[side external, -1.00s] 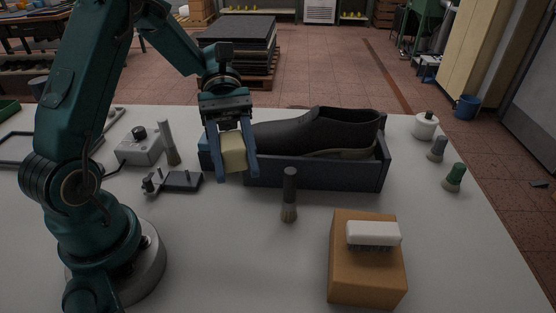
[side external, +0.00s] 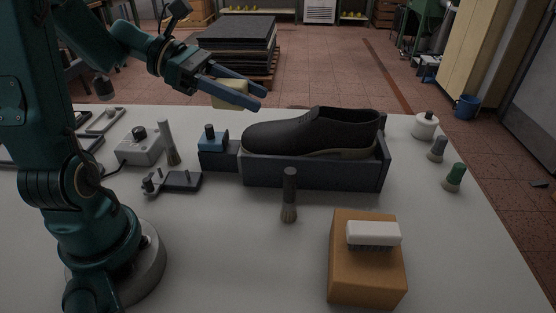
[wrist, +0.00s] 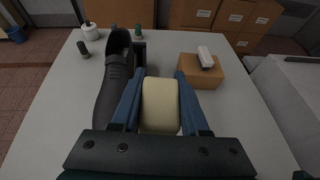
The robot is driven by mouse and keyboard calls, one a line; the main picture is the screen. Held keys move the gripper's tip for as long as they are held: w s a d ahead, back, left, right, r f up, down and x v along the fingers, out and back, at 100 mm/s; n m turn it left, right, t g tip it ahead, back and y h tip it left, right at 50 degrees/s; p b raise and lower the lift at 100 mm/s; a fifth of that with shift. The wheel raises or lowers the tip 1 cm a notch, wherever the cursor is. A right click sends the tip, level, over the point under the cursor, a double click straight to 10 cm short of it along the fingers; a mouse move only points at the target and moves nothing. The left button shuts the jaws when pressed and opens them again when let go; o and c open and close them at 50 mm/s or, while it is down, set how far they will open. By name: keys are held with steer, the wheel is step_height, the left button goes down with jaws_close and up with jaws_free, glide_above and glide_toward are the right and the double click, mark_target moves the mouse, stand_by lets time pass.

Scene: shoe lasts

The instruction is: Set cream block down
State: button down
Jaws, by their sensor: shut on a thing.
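The cream block (wrist: 160,105) is held between the two blue fingers of my gripper (wrist: 158,88) in the wrist view. In the side view the cream block (side external: 230,92) is partly hidden behind the near finger of my gripper (side external: 250,94). The gripper is shut on it, tilted toward the right, and holds it up above the back part of the table. The block is clear of the tabletop.
A black shoe (side external: 312,132) lies in a dark blue tray (side external: 310,175), with a blue clamp (side external: 213,143) at its left end. A brush (side external: 289,195) stands in front. An orange-brown block (side external: 366,265) carries a white brush (side external: 373,233). The front middle of the table is clear.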

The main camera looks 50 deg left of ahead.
steer(key=w+a+f+n+t+y, duration=0.1)
steer(key=w+a+f+n+y, duration=0.1)
steer(key=a+f, duration=0.2)
steer(key=w+a+f+n+t+y, duration=0.1)
steer(key=a+f, duration=0.3)
steer(key=a, duration=0.5)
steer(key=w+a+f+n+t+y, duration=0.1)
steer(key=w+a+f+n+y, duration=0.1)
steer(key=a, duration=0.5)
steer(key=shift+w+a+f+n+t+y, duration=0.2)
steer(key=shift+w+f, duration=0.15)
steer(key=shift+f, duration=0.3)
steer(key=shift+w+a+f+n+t+y, duration=0.1)
steer(key=shift+w+f+n+t, duration=0.1)
steer(key=shift+w+f, duration=0.3)
steer(key=shift+s+f, duration=0.1)
steer(key=shift+f, duration=3.05)
steer(key=shift+f, duration=0.6)
steer(key=shift+c, duration=1.6)
jaws_free()
